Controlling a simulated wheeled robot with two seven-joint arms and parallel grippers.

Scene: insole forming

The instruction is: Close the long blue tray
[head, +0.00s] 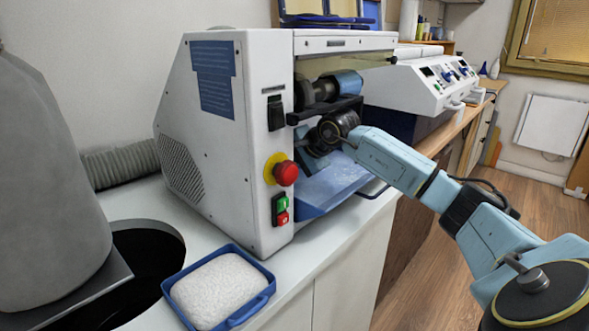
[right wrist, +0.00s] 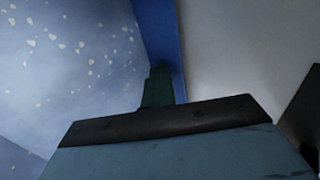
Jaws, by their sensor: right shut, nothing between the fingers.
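The long blue tray (head: 328,188) sits in the lower opening of the white machine, with its front part sticking out to the right. A dark blue loop handle (head: 376,190) shows at its outer edge. In the right wrist view, the tray's blue floor with pale flecks (right wrist: 75,60) and a raised blue wall (right wrist: 160,35) fill the left and middle. My right arm reaches into the machine's opening above the tray. In the right wrist view my right gripper (right wrist: 158,86) is shut and empty, its dark fingers close to the blue wall; contact is unclear. My left gripper is out of view.
The white machine (head: 225,130) has a red stop button (head: 286,173). A small blue tray (head: 262,302) of white material stands on the counter in front. A grey bag-like shape (head: 45,170) is at the left. Another white machine (head: 425,80) stands behind. Wood floor is open at the right.

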